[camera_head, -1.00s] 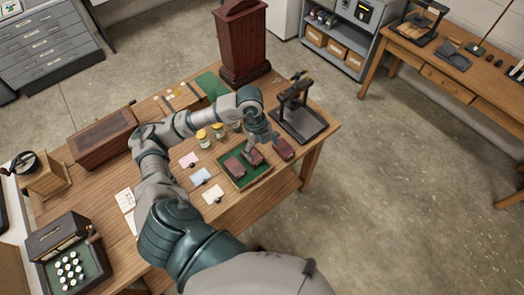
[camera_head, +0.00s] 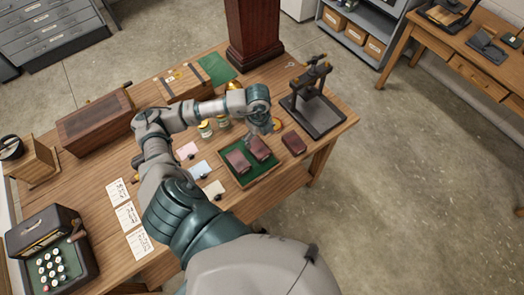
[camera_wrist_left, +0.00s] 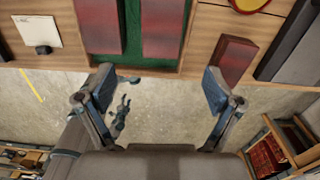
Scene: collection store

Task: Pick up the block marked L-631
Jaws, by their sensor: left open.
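Three dark red blocks are in view, and no L-631 marking is legible on any. Two blocks lie side by side in a green-lined tray (camera_head: 252,179): the left block (camera_head: 239,161) and the middle block (camera_head: 259,147). They also show at the top of the left wrist view (camera_wrist_left: 98,25) (camera_wrist_left: 161,28). The third block (camera_head: 293,143) lies on the table just right of the tray; it also shows in the left wrist view (camera_wrist_left: 233,58). My left gripper (camera_wrist_left: 158,92) is open and empty, its fingers wide apart. In the head view it hangs near the tray's far right side, partly hidden by my arm.
A black stand (camera_head: 318,119) is behind the third block. A wooden box (camera_head: 97,124) and a keyed machine (camera_head: 52,251) occupy the table's left. Open floor lies beyond the right edge.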

